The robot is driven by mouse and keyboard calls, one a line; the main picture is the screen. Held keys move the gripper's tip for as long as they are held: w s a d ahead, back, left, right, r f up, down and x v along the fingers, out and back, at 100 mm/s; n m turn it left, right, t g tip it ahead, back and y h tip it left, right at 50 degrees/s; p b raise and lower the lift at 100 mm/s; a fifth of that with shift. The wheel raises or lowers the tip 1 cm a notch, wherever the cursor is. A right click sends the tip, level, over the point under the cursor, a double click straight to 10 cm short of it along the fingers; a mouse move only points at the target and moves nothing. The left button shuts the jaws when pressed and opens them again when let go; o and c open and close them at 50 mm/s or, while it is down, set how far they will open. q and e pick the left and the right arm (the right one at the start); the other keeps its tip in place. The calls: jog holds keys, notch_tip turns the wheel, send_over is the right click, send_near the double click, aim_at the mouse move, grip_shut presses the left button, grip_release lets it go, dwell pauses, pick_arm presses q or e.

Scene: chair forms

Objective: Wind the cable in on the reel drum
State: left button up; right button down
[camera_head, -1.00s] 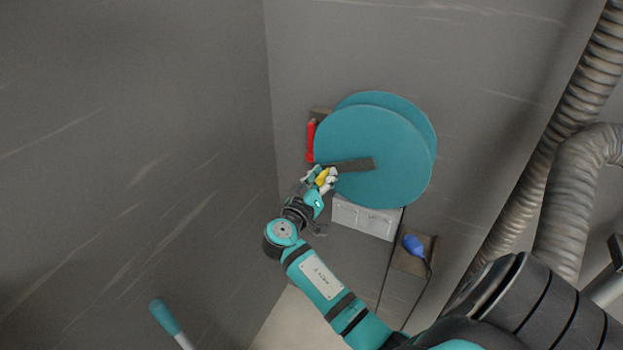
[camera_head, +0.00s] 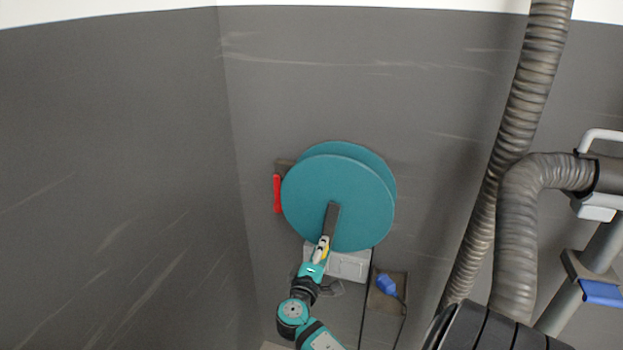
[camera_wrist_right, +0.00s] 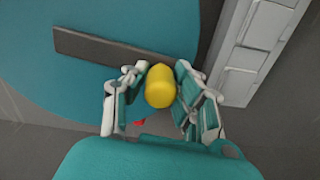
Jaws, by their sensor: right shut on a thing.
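The reel drum, with two teal discs (camera_head: 350,185), is mounted on the grey wall in the middle of the head view. A dark crank arm (camera_head: 332,218) runs from the disc's centre down to its lower edge. It also shows in the right wrist view (camera_wrist_right: 100,48). My right gripper (camera_head: 321,250) is shut on the yellow crank knob (camera_wrist_right: 159,86) at the crank's outer end. The fingers stand on both sides of the knob. I see no cable on the drum clearly; thin dark lines run down the wall below. My left gripper is not in view.
A red handle (camera_head: 277,194) is left of the drum. A pale box (camera_head: 350,266) is below it. A blue bulb-shaped thing (camera_head: 387,284) sits on a dark plate at lower right. Ribbed hoses (camera_head: 517,230) run along the right side.

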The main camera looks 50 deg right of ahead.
aim_at(363, 237)
jog(key=s+n+p, duration=0.1)
jog(key=s+d+n, duration=0.1)
jog(key=s+n+p, duration=0.1)
jog(key=shift+s+d+r+n+p, duration=0.15)
jog(key=shift+d+r+n+p, duration=0.15)
jog(key=shift+n, duration=0.1)
jog(key=s+n+p, duration=0.1)
jog(key=s+d+r+n+p, duration=0.1)
jog(key=n+p, duration=0.1)
jog(key=s+n+p, duration=0.1)
jog(key=shift+s+d+r, duration=0.15)
jog(key=shift+s+r, duration=0.1)
jog(key=shift+s+d+r+n+p, duration=0.25)
jog(key=shift+s+r+n+p, duration=0.25)
jog(key=shift+n+p, duration=0.45)
jog(key=shift+s+d+r+n+p, duration=0.25)
jog(key=shift+s+n+p, duration=0.3)
jog(key=shift+n+p, duration=0.4)
jog(key=c, duration=1.1)
grip_release()
jog(key=shift+o, duration=0.2)
